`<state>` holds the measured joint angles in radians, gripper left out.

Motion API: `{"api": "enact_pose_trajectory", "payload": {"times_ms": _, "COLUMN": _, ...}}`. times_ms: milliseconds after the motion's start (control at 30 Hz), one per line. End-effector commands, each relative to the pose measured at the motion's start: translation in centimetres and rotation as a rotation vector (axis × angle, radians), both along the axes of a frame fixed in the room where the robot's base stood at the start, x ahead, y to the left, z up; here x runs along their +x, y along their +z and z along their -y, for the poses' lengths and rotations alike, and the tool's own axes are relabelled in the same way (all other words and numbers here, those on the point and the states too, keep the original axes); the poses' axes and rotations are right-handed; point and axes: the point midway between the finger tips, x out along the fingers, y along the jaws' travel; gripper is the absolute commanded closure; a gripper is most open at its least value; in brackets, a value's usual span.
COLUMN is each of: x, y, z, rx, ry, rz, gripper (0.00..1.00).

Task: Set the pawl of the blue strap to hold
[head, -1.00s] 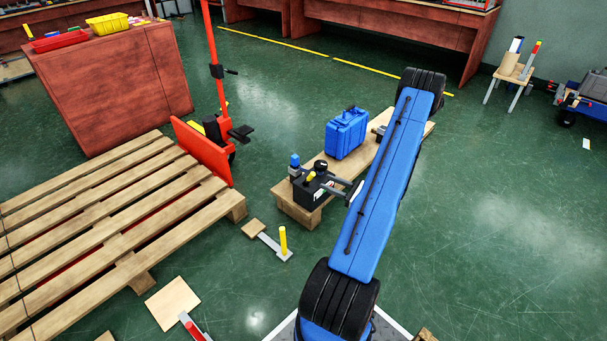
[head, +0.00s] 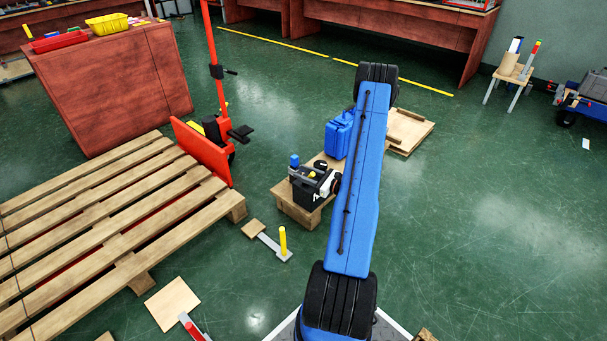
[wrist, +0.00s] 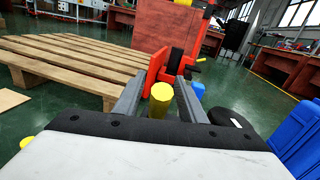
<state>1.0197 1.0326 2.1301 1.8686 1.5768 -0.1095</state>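I cannot make out a blue strap or its pawl. A black device (head: 312,190) with a yellow handle (head: 311,175) and a blue knob (head: 294,160) stands on a low wooden bench (head: 290,207). In the wrist view, my gripper (wrist: 162,88) has its two grey fingers spread apart. A yellow round-topped post (wrist: 160,97), apparently that handle, shows between them with small gaps. The blue knob shows just beyond the right finger (wrist: 199,89), and a black round cap (wrist: 229,117) is on the right. In the head view my arm hides most of the gripper.
A blue case (head: 339,136) stands on the bench behind the device, partly behind my arm. A wooden pallet (head: 110,215) and a red lifter (head: 205,150) are left. A yellow-handled lever (head: 283,241) is on the floor.

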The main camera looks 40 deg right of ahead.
Motion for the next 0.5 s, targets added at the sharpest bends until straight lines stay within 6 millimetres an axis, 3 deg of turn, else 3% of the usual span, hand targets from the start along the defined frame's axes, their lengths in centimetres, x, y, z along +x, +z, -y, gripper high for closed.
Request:
{"api": "enact_pose_trajectory", "payload": {"times_ms": 300, "x": 0.15, "y": 0.0, "z": -0.03, "rx": 0.0, "ry": 0.0, "rz": 0.0, "gripper": 0.65}}
{"api": "enact_pose_trajectory", "payload": {"times_ms": 433, "x": 0.15, "y": 0.0, "z": -0.03, "rx": 0.0, "ry": 0.0, "rz": 0.0, "gripper": 0.96}}
{"api": "enact_pose_trajectory", "payload": {"times_ms": 500, "x": 0.14, "y": 0.0, "z": -0.03, "rx": 0.0, "ry": 0.0, "rz": 0.0, "gripper": 1.0}}
